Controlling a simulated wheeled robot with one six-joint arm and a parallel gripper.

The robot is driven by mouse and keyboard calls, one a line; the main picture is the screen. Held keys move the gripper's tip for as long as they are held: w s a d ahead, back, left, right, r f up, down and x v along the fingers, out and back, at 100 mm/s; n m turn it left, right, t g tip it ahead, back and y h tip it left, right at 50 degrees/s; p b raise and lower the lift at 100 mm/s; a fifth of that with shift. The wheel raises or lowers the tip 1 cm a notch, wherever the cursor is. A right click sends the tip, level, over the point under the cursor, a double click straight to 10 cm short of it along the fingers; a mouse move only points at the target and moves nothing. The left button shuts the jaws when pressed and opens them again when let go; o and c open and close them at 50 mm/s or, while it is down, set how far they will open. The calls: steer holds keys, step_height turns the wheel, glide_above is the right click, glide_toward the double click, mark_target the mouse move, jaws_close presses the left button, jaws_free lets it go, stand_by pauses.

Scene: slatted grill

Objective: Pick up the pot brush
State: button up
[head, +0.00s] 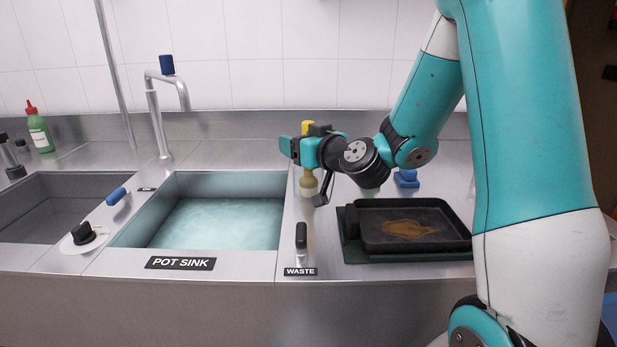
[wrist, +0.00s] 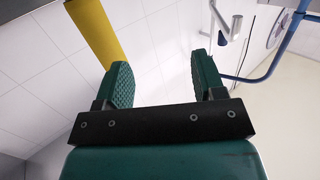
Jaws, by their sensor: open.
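A yellow upright thing, which looks like the pot brush (head: 308,182), stands on the steel counter right of the pot sink. Its yellow top shows above my gripper, and its middle is hidden behind it. In the wrist view a yellow handle (wrist: 97,32) shows at the upper left, outside the jaws, beyond the left finger. My gripper (head: 298,149) is at the height of the handle's upper part, pointing left in the head view. In the wrist view my gripper (wrist: 163,78) is open with nothing between its fingers.
A black tray (head: 455,243) with a brown residue sits on a dark green mat at right. A blue object (head: 407,178) stands behind it. The pot sink (head: 147,233) holds water. A tap (head: 154,115) and green bottle (head: 40,135) stand left.

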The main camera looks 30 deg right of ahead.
steer(key=w+d+h+p, duration=0.1)
steer(key=w+d+p, duration=0.1)
steer(key=w+d+m+h+p, duration=0.1)
steer(key=w+d+p, duration=0.1)
steer(key=w+d+h+p, duration=0.1)
steer(key=w+p, duration=0.1)
steer(key=shift+w+d+f+m+t, duration=0.1)
steer(key=shift+d+f+m+t, duration=0.15)
steer(key=shift+d+m+t, duration=0.15)
steer(key=shift+w+d+f+p, duration=0.1)
steer(key=shift+w+f+p, duration=0.2)
steer(key=shift+w+p, duration=0.3)
steer(key=c, duration=1)
